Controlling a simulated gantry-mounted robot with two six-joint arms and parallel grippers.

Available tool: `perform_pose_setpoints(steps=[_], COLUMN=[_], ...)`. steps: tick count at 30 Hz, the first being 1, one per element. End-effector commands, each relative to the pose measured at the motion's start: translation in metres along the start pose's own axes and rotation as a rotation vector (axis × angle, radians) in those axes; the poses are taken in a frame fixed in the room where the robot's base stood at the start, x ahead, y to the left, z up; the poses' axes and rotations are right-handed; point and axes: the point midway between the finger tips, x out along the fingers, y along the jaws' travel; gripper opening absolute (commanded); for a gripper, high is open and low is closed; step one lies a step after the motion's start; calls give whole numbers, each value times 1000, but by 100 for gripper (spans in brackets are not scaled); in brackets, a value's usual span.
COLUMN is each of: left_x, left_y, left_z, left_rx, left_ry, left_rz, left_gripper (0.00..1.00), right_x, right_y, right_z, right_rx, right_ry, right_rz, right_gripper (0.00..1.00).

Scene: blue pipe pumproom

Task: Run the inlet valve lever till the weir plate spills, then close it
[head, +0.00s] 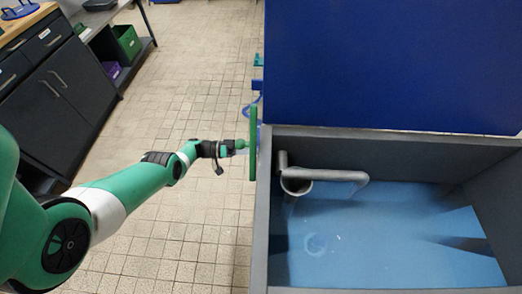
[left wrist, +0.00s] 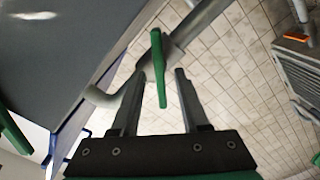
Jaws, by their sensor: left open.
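The green valve lever (left wrist: 160,68) shows in the left wrist view, on a grey pipe fitting. My left gripper (left wrist: 160,82) is open, with one finger on each side of the lever's near end; I cannot tell whether either finger touches it. In the head view my left gripper (head: 232,147) is at the tank's left side, by a small green end piece (head: 241,144). A grey pipe (head: 325,174) bends over the tank (head: 263,215), which holds blue water (head: 375,240). I cannot clearly make out the weir plate. My right gripper is not in view.
A tall green bar (head: 253,145) stands along the tank's left wall. A blue panel (head: 395,65) rises behind the tank. A dark cabinet (head: 55,85) and a shelf with a green crate (head: 125,43) stand at left. The tiled floor (head: 205,70) between is clear.

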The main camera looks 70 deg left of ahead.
Motion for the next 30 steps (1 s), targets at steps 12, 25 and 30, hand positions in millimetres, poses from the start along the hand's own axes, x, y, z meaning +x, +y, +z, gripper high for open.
perform_pose_setpoints(steps=[12, 25, 30], left_x=[16, 16, 16], left_y=[0, 0, 0], left_z=[0, 0, 0], left_rx=[0, 0, 7], left_ry=[1, 1, 1], left_rz=[0, 0, 0], left_gripper=[45, 0, 0], right_x=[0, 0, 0], right_y=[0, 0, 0], right_z=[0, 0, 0], right_rx=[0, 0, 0], right_ry=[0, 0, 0], right_rz=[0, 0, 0], right_gripper=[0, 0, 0])
